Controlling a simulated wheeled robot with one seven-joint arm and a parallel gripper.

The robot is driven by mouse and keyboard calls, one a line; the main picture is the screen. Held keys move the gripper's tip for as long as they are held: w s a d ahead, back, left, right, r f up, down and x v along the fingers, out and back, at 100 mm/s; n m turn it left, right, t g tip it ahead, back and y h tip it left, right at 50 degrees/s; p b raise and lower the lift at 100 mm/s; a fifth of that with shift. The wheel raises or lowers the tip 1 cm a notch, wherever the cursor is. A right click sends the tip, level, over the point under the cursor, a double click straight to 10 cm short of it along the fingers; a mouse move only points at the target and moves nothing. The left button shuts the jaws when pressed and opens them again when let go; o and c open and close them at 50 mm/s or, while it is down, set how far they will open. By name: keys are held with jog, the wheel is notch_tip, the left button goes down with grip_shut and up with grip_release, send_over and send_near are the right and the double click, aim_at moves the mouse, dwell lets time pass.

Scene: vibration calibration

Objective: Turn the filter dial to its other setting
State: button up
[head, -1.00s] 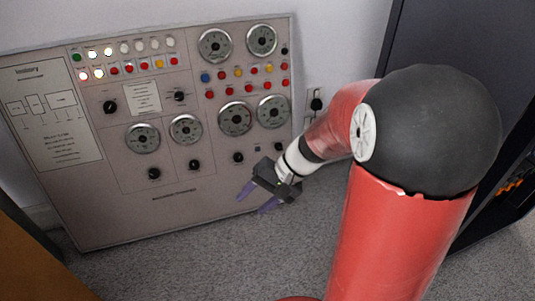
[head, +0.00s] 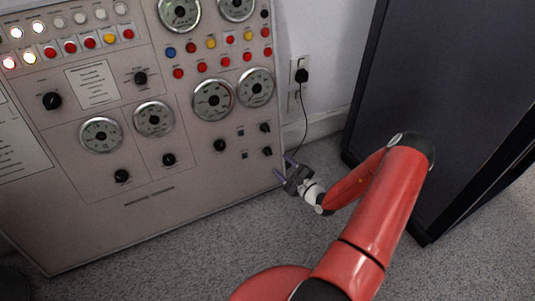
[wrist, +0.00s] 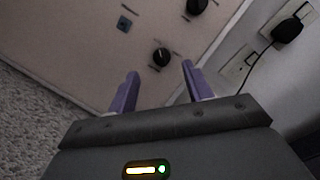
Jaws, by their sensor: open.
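The control panel (head: 150,200) carries several small black dials; their labels are too small to read, so I cannot tell which is the filter dial. At its lower right are a lower black dial (head: 267,151) and an upper black dial (head: 265,127). My gripper (head: 282,165) is open and empty near this corner. In the wrist view my gripper (wrist: 160,69) has its purple fingers spread, with a black dial (wrist: 161,57) showing between the tips, apart from them. A second black dial (wrist: 197,6) shows above, partly cut off.
A wall outlet (head: 294,88) with a black plug (head: 302,76) and hanging cord is just right of the panel. A dark cabinet (head: 450,90) stands at the right. Grey carpet (head: 150,270) lies clear in front of the panel.

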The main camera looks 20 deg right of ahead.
aim_at(269, 153)
jog(key=b+x, duration=0.1)
jog(key=x, duration=0.6)
jog(key=shift+w+f, duration=0.1)
jog(key=shift+w, duration=0.3)
jog(key=c, duration=1)
